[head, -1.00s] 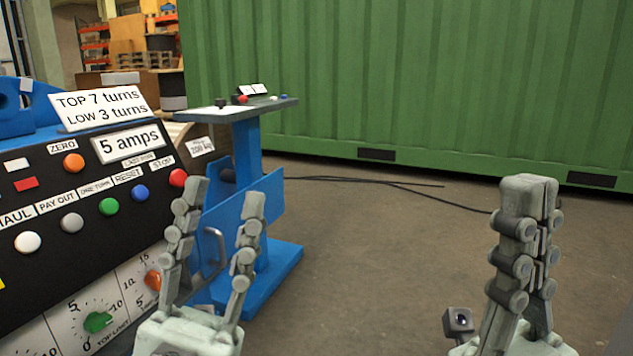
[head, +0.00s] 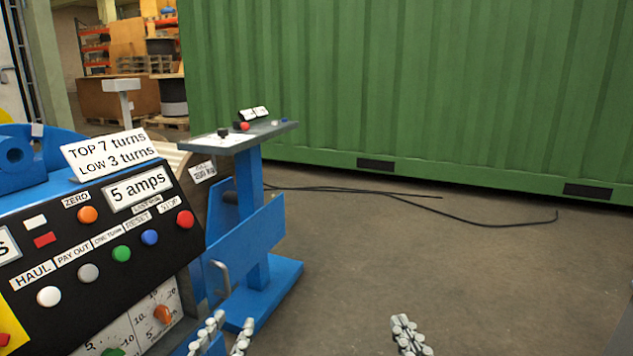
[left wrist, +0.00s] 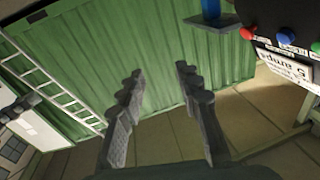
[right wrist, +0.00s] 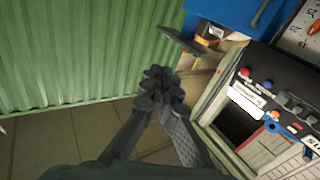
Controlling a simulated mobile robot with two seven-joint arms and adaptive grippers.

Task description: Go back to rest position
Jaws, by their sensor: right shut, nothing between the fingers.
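My left gripper (head: 226,332) shows only its fingertips at the bottom edge of the head view, in front of the blue machine's lower edge. In the left wrist view its two fingers (left wrist: 158,88) stand apart with nothing between them. My right gripper (head: 405,325) shows its tips at the bottom of the head view, right of the middle, over bare floor. In the right wrist view its fingers (right wrist: 162,82) meet at the tips and hold nothing. Both are clear of the control panel (head: 110,240).
The sloped black panel with coloured buttons and dials is at the left. A blue stand with a small grey shelf (head: 238,138) is behind it. A green container (head: 400,90) fills the back. A black cable (head: 480,222) lies on the floor. The middle floor is free.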

